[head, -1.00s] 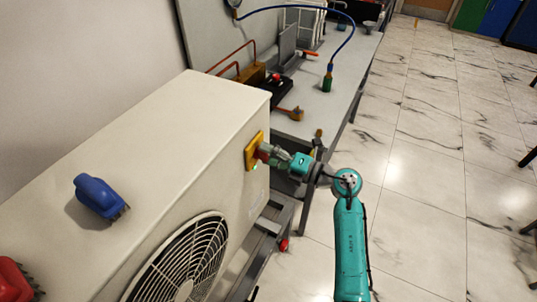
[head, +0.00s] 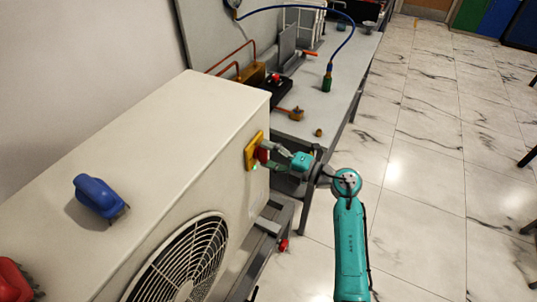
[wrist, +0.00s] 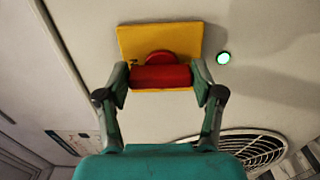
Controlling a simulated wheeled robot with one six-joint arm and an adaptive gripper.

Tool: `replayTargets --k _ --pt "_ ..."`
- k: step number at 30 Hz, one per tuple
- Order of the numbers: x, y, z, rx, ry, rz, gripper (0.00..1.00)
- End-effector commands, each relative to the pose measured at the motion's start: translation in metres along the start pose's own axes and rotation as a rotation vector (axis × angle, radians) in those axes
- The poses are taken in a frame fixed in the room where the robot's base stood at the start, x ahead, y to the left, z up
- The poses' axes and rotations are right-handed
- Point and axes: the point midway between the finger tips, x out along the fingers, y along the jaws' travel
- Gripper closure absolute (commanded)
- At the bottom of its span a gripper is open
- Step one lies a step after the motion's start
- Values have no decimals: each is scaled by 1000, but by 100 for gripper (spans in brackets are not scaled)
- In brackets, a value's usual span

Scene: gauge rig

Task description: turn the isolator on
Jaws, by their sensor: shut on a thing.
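In the wrist view the red handle (wrist: 160,77) lies crosswise in the picture, in front of the yellow plate (wrist: 135,40). My gripper (wrist: 161,80) is shut on the red handle, with one finger at each end of it. The gripper also shows in the head view (head: 271,154), reaching the handle from the right. A lit green lamp (wrist: 223,58) sits on the casing beside the plate.
A blue brush-like tool (head: 97,196) and a red one (head: 14,280) lie on top of the white unit (head: 170,130). A fan grille (head: 185,262) is on its side. A bench (head: 345,75) with tools and a blue hose stands behind.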

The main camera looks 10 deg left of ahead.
Motion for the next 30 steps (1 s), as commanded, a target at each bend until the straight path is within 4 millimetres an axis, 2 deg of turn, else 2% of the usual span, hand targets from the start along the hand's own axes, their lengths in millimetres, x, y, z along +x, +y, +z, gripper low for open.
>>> replayTargets --k 1,2,4,17,23,30 --pt "0 0 0 2 -2 0 68" --pt "0 0 0 2 -2 0 26" --pt "0 0 0 2 -1 0 8" --pt "-5 0 0 1 -1 0 8" --pt "-34 -1 1 0 -3 0 8" --pt "-82 -1 1 0 -5 0 8"
